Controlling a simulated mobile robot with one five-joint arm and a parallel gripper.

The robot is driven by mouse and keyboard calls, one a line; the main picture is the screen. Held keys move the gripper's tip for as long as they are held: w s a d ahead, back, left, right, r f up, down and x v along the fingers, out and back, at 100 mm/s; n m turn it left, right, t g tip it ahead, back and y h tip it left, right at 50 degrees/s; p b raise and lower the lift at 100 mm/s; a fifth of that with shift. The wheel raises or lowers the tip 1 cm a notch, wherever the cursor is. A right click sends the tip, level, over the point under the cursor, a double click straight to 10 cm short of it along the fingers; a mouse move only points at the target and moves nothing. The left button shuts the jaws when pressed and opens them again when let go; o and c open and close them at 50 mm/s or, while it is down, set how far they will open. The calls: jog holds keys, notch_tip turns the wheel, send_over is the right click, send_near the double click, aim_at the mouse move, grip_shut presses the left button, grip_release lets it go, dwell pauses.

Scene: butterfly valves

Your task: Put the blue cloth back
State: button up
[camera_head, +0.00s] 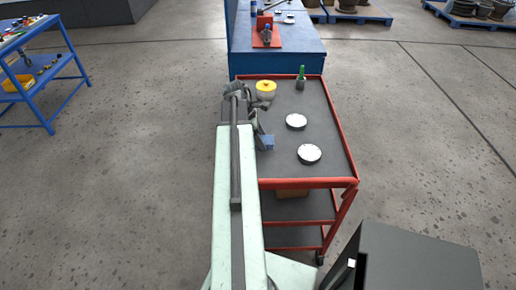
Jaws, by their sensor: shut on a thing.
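The fingers are small and partly hidden by my own arm. I cannot tell whether the cloth touches the cart top or hangs just above it.
On the cart top stand a yellow-lidded container (266,88), a green-topped bottle (301,76) and two white round discs, one near (309,153) and one farther (296,121). A blue workbench (280,65) adjoins the cart's far end. A blue table (40,70) stands far left. Floor left of the cart is clear.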

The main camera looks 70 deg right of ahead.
jog(key=shift+w+a, duration=0.15)
jog(key=shift+a, duration=0.1)
jog(key=f+b, duration=0.4)
jog(key=shift+w+a, duration=0.25)
jog(key=shift+a, duration=0.1)
jog(key=shift+r, duration=0.2)
jog(key=shift+f, duration=0.15)
jog(key=o, duration=1.2)
